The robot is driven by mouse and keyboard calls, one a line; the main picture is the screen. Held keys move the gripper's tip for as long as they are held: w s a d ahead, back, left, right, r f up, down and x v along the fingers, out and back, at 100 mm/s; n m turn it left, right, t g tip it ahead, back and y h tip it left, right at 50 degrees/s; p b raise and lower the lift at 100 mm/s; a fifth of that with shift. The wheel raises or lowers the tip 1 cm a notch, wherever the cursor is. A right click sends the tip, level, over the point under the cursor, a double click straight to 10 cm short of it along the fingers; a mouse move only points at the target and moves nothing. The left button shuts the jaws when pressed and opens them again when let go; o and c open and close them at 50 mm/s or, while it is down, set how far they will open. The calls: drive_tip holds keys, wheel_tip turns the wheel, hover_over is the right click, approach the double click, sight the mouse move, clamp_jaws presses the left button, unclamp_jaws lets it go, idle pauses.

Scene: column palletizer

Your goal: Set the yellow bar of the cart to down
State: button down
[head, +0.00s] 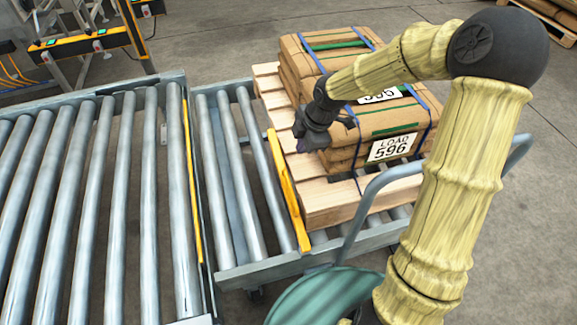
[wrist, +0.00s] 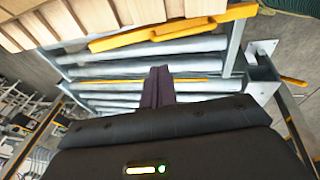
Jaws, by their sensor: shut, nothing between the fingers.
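The yellow bar (head: 286,190) runs across the cart's rollers, along the near-left edge of the loaded pallet. It stands above the rollers; its exact angle is hard to judge. It also shows in the wrist view (wrist: 175,32), beyond my fingertips. The cart (head: 290,262) is a grey roller frame with a blue-grey handle. My gripper (head: 301,143) is above the cart, close to the pallet's left side and the bar's far end. In the wrist view its dark fingers (wrist: 159,72) are together and empty, apart from the bar.
A wooden pallet (head: 320,205) with strapped brown sacks (head: 345,115) labelled "LOAD 596" rests on the cart. A fixed roller conveyor (head: 110,200), with a thin yellow edge strip (head: 192,180), stands left of the cart. Open floor (head: 235,45) lies behind.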

sight(287, 173)
drive_tip(key=b+x, duration=0.2)
drive_tip(key=x, duration=1.1)
drive_tip(key=shift+w+a+f+b, duration=0.15)
drive_tip(key=shift+w+f+b, duration=0.05)
drive_tip(key=shift+f+b, duration=0.2)
drive_tip(key=shift+f, duration=0.1)
drive_tip(key=f, duration=0.1)
drive_tip(key=w+f, duration=0.1)
drive_tip(key=f, duration=0.1)
drive_tip(key=shift+w+a+b, duration=0.25)
drive_tip(key=shift+w+b, duration=0.1)
drive_tip(key=shift+b, duration=0.05)
drive_tip(key=shift+r, duration=0.25)
